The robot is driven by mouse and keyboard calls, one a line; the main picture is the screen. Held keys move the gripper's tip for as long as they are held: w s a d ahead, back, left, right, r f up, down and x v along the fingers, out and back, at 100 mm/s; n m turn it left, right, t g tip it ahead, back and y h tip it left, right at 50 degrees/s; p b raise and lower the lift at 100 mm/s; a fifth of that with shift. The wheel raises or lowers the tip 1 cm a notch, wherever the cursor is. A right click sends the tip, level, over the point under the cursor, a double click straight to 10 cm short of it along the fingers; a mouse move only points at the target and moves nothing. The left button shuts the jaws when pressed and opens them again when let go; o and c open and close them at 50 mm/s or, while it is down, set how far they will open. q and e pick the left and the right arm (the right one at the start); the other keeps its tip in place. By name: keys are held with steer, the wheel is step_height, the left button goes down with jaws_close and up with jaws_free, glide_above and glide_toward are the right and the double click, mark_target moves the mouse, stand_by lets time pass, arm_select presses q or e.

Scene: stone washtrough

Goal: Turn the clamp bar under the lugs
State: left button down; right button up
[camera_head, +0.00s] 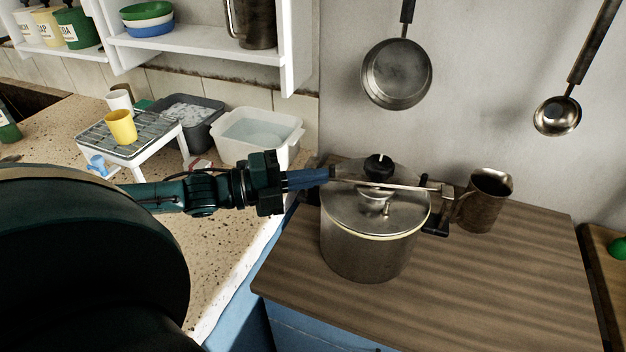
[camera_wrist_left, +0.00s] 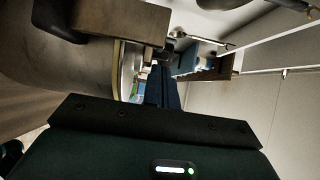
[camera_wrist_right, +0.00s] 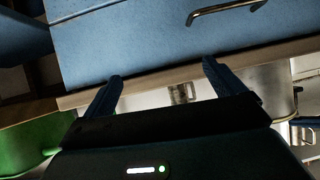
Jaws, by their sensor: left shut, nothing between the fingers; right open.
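A steel pressure pot (camera_head: 365,250) with a domed lid (camera_head: 350,212) stands on the wooden worktop. A thin metal clamp bar (camera_head: 405,187) crosses above the lid under a black knob (camera_head: 379,165). Its right end is at a metal lug (camera_head: 447,193) above a black side handle (camera_head: 436,230). My left gripper (camera_head: 328,173) is shut and empty, its blue fingertips at the bar's left end; I cannot tell whether they touch. The left lug is hidden there. The left wrist view shows the shut fingers (camera_wrist_left: 163,80) beside the pot (camera_wrist_left: 65,75). My right gripper (camera_wrist_right: 162,70) is open and empty.
A dark metal jug (camera_head: 484,205) stands close right of the pot. A pan (camera_head: 396,75) and a ladle (camera_head: 557,115) hang on the wall behind. A white basin (camera_head: 290,145) is at the left. The worktop (camera_head: 480,290) in front is clear. My right gripper faces a blue drawer front (camera_wrist_right: 150,40).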

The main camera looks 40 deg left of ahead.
arm_select(q)
steer(key=shift+w+a, duration=0.1)
steer(key=shift+w, duration=0.2)
steer(key=shift+w+a, duration=0.55)
steer(key=shift+w, duration=0.2)
